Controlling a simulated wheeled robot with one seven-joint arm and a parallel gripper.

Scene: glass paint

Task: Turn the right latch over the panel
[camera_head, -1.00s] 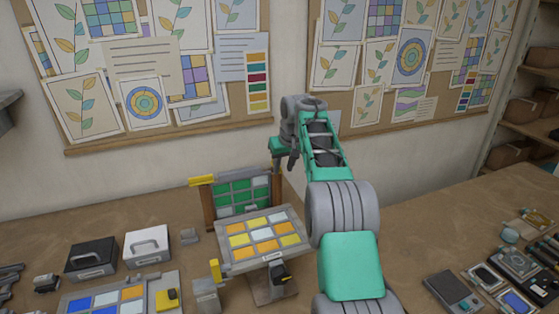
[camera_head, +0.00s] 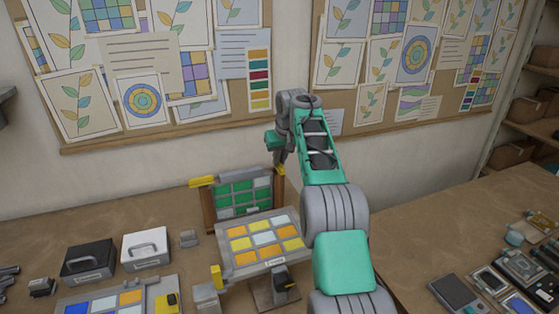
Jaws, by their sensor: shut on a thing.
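The green-and-grey panel (camera_head: 238,191) stands upright in a brown wooden frame (camera_head: 209,212) on the bench. The yellow left latch (camera_head: 201,182) lies roughly level at the frame's top left corner. The yellow right latch (camera_head: 282,171) shows as a small piece at the top right corner, partly hidden by my gripper. My gripper (camera_head: 279,163) points down at that corner and is shut on the right latch. The fingertips are small and partly hidden, so the latch's exact angle is hard to tell.
A tilted tray of yellow, orange and pale tiles (camera_head: 264,241) stands in front of the panel. A black case (camera_head: 88,258) and a white case (camera_head: 146,247) are at the left. Small devices (camera_head: 487,280) lie at the right. My arm covers the bench right of the panel.

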